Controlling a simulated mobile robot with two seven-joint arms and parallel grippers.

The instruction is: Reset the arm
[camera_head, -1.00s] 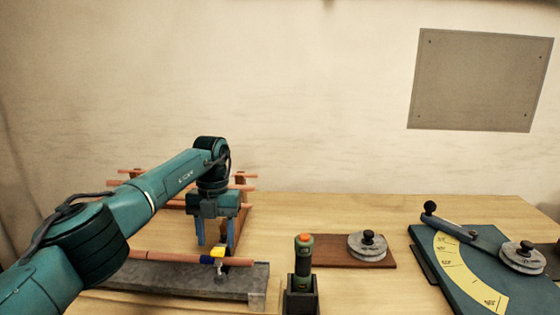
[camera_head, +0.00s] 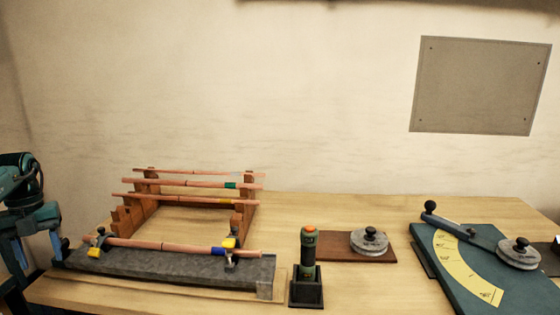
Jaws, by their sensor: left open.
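My left gripper (camera_head: 38,252) is at the far left edge of the head view, pointing down with its blue fingers apart and nothing seen between them. It is left of the grey block (camera_head: 180,270) and clear of the copper pipes. Part of my left arm is cut off by the picture edge. My right arm and gripper do not show.
A copper pipe (camera_head: 185,246) is clamped along the grey block. More copper pipes (camera_head: 200,185) lie on a wooden rack (camera_head: 128,217) behind. A torch (camera_head: 308,249) stands in a black holder. Right are a weight (camera_head: 369,243) on a brown board and a green bender plate (camera_head: 490,272).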

